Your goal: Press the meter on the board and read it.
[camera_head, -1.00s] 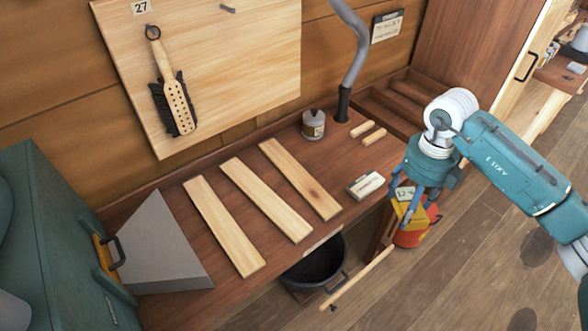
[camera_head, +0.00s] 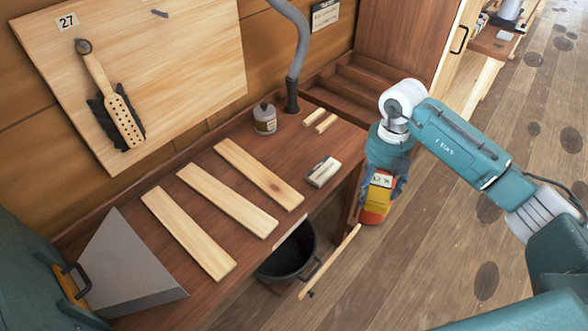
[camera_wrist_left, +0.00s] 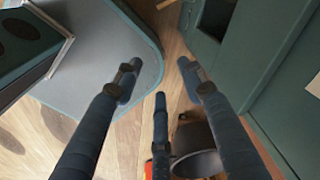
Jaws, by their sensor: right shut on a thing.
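The yellow meter (camera_head: 381,181) is held in my right gripper (camera_head: 382,184), whose fingers are shut on it. It hangs beyond the bench's right front edge, apart from the boards. Its small pale display faces the head camera, but the digits are too small to read surely. Three pale boards lie side by side on the bench: a left one (camera_head: 188,233), a middle one (camera_head: 228,200) and a right one (camera_head: 258,174). My left gripper (camera_wrist_left: 160,85) shows only in the left wrist view, with its fingers spread and nothing between them.
The brown bench (camera_head: 140,203) also bears a grey wedge-shaped piece (camera_head: 125,265), a small jar (camera_head: 264,118), a pale block (camera_head: 323,171) and two short sticks (camera_head: 314,117). A black bucket (camera_head: 290,252) stands below its front edge. A red container (camera_head: 372,216) is behind the meter.

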